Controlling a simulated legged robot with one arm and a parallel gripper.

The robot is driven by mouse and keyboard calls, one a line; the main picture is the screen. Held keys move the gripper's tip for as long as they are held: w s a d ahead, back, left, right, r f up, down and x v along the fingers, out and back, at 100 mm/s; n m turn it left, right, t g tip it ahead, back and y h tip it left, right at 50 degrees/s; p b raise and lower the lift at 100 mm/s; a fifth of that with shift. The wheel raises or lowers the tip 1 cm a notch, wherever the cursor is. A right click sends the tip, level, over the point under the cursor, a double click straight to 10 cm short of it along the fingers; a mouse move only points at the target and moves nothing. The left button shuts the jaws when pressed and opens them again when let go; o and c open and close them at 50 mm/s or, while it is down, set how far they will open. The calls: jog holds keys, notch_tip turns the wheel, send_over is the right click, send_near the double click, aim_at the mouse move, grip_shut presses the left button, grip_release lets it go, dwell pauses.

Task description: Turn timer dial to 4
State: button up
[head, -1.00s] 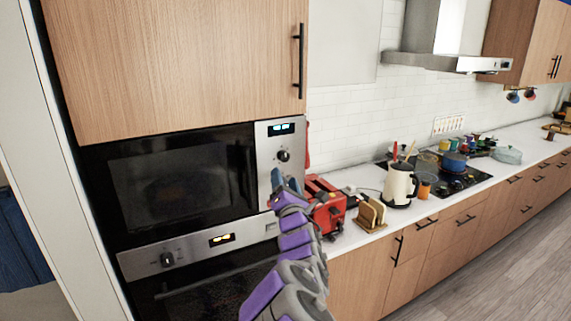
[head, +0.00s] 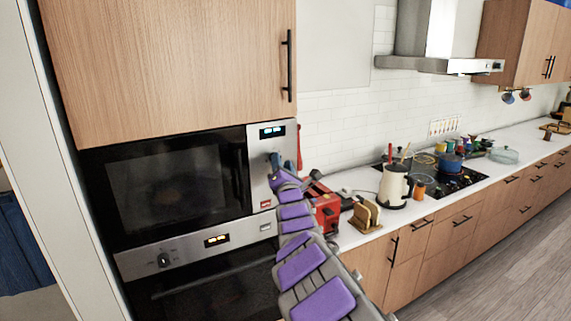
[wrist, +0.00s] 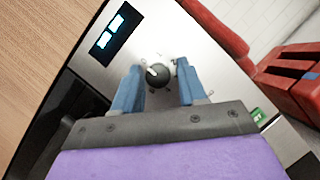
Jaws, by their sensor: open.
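The timer dial (wrist: 158,74) is a dark round knob with a light pointer mark, on the steel control panel (wrist: 122,62) of the built-in microwave. In the wrist view it lies between and beyond the tips of my open gripper (wrist: 160,82). I cannot tell whether a finger touches it. The numbers around the dial are too small to read. In the head view my gripper (head: 282,163) is at the microwave panel (head: 258,140) and hides the dial. The microwave (head: 170,180) is shut, with a lit display (head: 272,132) above the dial.
A red toaster (head: 326,208) stands on the counter just right of the panel, close to my arm. A lower oven (head: 215,290) with its own knob (head: 163,260) is below. A wooden rack (head: 367,214) and cream kettle (head: 394,186) stand farther right.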

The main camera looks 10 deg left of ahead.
jog(key=shift+s+a+r+y, duration=0.2)
jog(key=shift+a+r, duration=0.1)
jog(key=shift+a, duration=0.2)
jog(key=shift+s+a+r+y, duration=0.2)
jog(key=shift+a+r, duration=0.1)
jog(key=shift+a, duration=0.15)
jog(key=c, duration=0.8)
jog(key=shift+f, duration=0.1)
grip_shut()
jog(key=shift+d, duration=0.1)
jog(key=shift+f, duration=0.1)
